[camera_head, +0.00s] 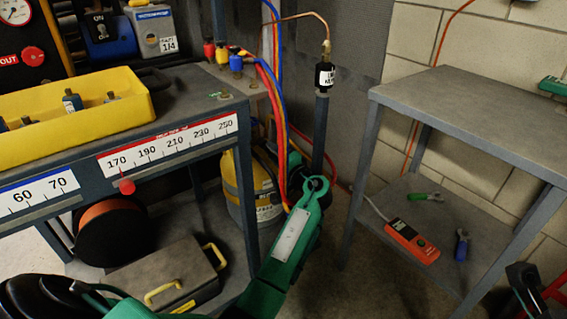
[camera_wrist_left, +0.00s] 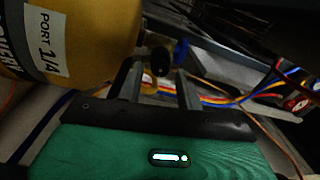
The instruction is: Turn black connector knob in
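In the left wrist view a small black knob (camera_wrist_left: 160,62) sits between and just beyond the two dark fingertips of my left gripper (camera_wrist_left: 157,80). The fingers are apart, with a gap visible on both sides of the knob; I cannot tell whether either touches it. A yellow cylinder labelled "PORT 1/4" (camera_wrist_left: 75,35) fills the upper left of that view. In the head view the yellow cylinder (camera_head: 242,190) stands under the bench corner, and my green left arm reaches toward it. The left gripper (camera_head: 272,150) is mostly hidden there behind hoses.
Red, yellow and blue hoses (camera_head: 280,110) hang close to the left gripper. The grey bench (camera_head: 215,130) with a yellow tray (camera_head: 80,118) is at left. A grey shelf table (camera_head: 470,110) at right carries an orange meter (camera_head: 412,240). Floor between them is partly clear.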

